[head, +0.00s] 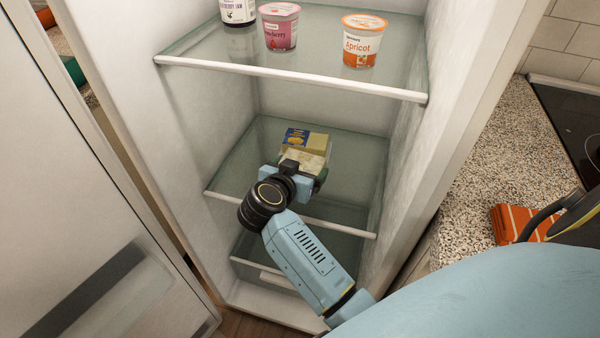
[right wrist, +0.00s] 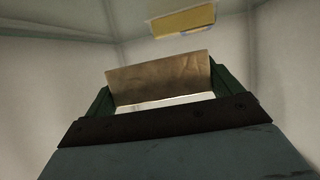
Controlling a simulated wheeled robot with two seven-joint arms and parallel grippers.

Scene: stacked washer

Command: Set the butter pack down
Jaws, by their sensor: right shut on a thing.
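My right gripper (head: 299,172) reaches into the open fridge and is shut on a pale, cream-coloured pack, which I take to be the butter pack (head: 302,160). In the right wrist view, the butter pack (right wrist: 160,78) shows a plain brownish face between the green fingers (right wrist: 160,100). It is over the middle glass shelf (head: 346,160); I cannot tell whether it touches the shelf. A yellow and blue pack (head: 308,139) is just behind it. My left gripper is not in view.
The upper shelf (head: 290,77) holds a jar (head: 238,12), a pink strawberry cup (head: 280,28) and an orange apricot cup (head: 361,42). The middle shelf has free room left and right of the packs. The fridge door (head: 70,150) stands open at left. An orange item (head: 512,222) lies on the counter.

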